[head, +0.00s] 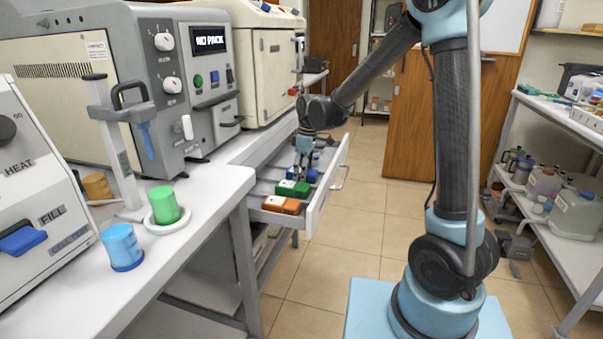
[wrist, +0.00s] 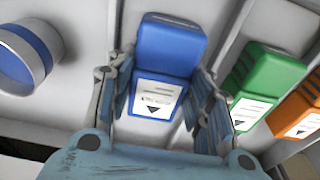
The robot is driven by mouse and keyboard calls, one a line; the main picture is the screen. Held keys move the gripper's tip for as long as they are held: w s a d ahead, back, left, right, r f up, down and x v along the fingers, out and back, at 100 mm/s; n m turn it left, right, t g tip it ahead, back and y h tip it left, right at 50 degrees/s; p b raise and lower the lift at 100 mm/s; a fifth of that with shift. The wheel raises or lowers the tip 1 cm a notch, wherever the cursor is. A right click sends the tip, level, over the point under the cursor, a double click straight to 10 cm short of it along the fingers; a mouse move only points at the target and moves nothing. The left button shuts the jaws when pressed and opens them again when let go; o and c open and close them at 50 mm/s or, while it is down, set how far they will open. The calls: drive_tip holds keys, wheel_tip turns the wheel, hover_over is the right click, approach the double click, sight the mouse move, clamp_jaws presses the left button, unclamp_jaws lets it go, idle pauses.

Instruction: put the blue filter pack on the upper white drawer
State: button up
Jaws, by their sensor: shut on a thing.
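The blue filter pack (wrist: 170,48) has a white label and sits between my gripper's two fingers in the wrist view. It also shows in the head view (head: 311,176), partly hidden behind my gripper. My gripper (wrist: 160,92) is shut on it, with one finger along each side. In the head view my gripper (head: 300,173) reaches down into the pulled-out white drawer (head: 328,185) under the bench. I cannot tell whether the pack still touches the drawer floor.
A green pack (head: 292,188) and an orange pack (head: 281,205) lie nearer in the drawer. Green (head: 163,205) and blue (head: 121,246) cups stand on the bench. The floor right of the drawer is clear.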

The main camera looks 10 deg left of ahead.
drive_tip(key=o, duration=0.9)
drive_tip(key=shift+c, duration=0.2)
wheel_tip(320, 180, up, 12)
drive_tip(key=d, duration=0.2)
drive_tip(key=s+d+r+m, duration=0.1)
drive_tip(key=s+d+m, duration=0.25)
drive_tip(key=d, duration=1.15)
drive_tip(key=s+d+f+m+t, duration=0.1)
drive_tip(key=s+d+f+m, duration=0.25)
drive_tip(key=s+d, duration=0.4)
drive_tip(key=s+d+f+m+t, duration=0.15)
drive_tip(key=s+d+m, duration=0.35)
drive_tip(key=d, duration=0.6)
drive_tip(key=s+d+f+m+h, duration=0.1)
drive_tip(key=s+d+f+m, duration=0.3)
drive_tip(key=s+f, duration=0.3)
drive_tip(key=shift+s+d+f+m, duration=0.2)
drive_tip(key=shift+d+f+m, duration=0.2)
drive_tip(key=shift+d, duration=0.4)
